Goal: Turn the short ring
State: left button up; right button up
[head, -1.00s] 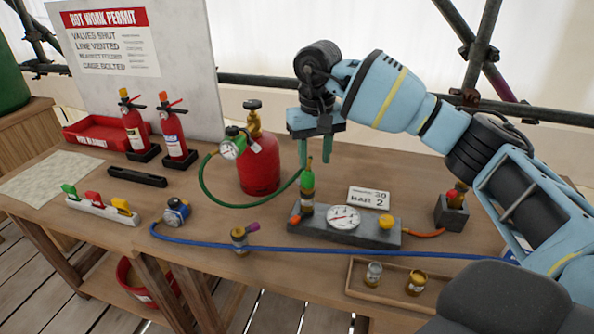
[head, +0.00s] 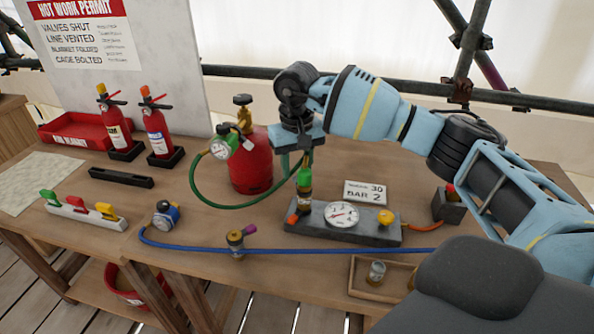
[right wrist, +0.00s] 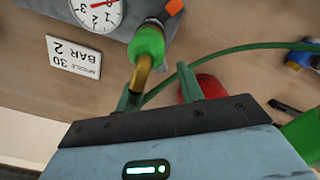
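A slim upright fitting (head: 304,190) with a green upper part and brass and orange parts below stands at the left end of a grey block (head: 290,228) with a dial gauge. I cannot tell which of its bands is the short ring. My right gripper (head: 296,160) hangs fingers-down just above and beside its green top. In the right wrist view the gripper (right wrist: 160,95) is open, its green fingers apart. The fitting's brass tip (right wrist: 142,73) shows close to the left finger; I cannot tell whether they touch. My left gripper is not in view.
A red cylinder (head: 250,165) with a green hose stands behind to the left. A label card (head: 365,193) and a yellow knob (head: 386,217) are right of the fitting. A blue hose (head: 300,251) crosses in front. A small tray (head: 360,293) lies at the front right.

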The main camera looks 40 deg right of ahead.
jog(key=shift+f, duration=1)
